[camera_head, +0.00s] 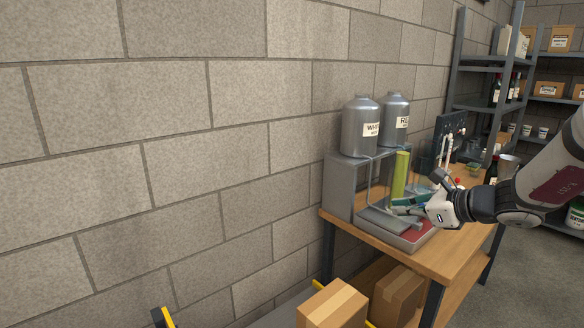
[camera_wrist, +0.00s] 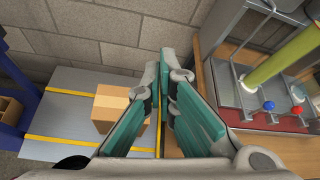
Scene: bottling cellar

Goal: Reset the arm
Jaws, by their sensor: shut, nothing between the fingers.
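My gripper (camera_head: 408,205) is in front of the metal filling stand on the wooden bench, at the right of the head view. Its teal fingers are close together with nothing held between them. In the wrist view my gripper (camera_wrist: 163,70) points toward the block wall, between the bench on the right and a grey platform on the left. My arm comes in from the right edge of the head view and hides part of the bench.
The filling stand (camera_head: 341,190) carries two steel tanks (camera_head: 360,128). A yellow-green cylinder (camera_head: 401,174) stands by it, close to my gripper. Cardboard boxes (camera_head: 333,305) sit low by the bench (camera_head: 448,250). A grey platform (camera_wrist: 62,105) has yellow lines. Shelving (camera_head: 478,60) stands behind.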

